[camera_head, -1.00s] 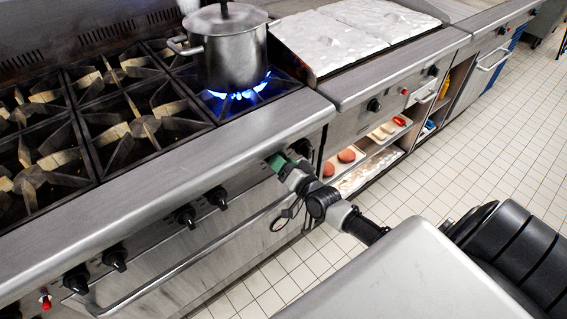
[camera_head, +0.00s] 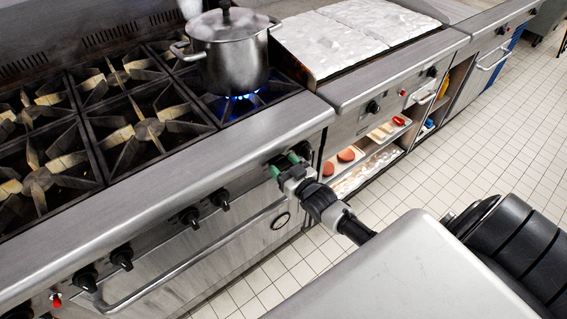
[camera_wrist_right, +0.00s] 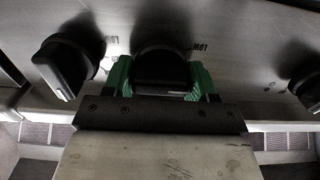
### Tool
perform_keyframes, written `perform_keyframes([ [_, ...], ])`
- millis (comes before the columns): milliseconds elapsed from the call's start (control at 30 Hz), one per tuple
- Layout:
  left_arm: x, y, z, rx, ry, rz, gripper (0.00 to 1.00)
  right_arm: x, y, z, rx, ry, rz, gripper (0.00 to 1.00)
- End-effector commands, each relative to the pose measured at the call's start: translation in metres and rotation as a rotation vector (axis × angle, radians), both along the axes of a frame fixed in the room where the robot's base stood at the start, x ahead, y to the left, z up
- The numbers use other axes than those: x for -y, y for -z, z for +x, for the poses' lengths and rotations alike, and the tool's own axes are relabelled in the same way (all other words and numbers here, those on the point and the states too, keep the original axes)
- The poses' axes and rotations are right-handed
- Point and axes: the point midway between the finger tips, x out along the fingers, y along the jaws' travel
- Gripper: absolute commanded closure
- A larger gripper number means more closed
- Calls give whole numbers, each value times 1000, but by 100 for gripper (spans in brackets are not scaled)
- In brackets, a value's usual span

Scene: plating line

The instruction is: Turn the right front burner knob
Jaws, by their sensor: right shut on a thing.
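The right front burner knob (camera_wrist_right: 160,68) is black and sits between the green fingers of my right gripper (camera_wrist_right: 161,80) in the right wrist view. In the head view, my right gripper (camera_head: 283,165) is at the stove's front panel, shut on this knob, which is mostly hidden by the fingers. A steel pot (camera_head: 231,60) with a lid stands on the right front burner. A small blue flame (camera_head: 238,97) shows under it. My left gripper is not in view.
More black knobs (camera_head: 220,199) line the panel to the left, above a long oven handle (camera_head: 190,262). In the wrist view, a neighbouring knob (camera_wrist_right: 66,66) is on the left. A griddle (camera_head: 325,40) stands to the right. The tiled floor (camera_head: 480,150) is clear.

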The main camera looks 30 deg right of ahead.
Motion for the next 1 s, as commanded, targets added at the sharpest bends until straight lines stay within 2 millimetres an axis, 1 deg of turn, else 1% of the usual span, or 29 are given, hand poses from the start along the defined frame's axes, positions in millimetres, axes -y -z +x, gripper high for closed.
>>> perform_keyframes([
  [200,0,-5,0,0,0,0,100,-1,-1,0,15,1,-183,67],
  [500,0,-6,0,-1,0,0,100,-2,0,0,30,1,-364,67],
  [700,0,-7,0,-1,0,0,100,-2,0,0,34,1,-426,67],
  [1000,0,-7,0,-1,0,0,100,-2,0,0,37,0,-453,66],
])
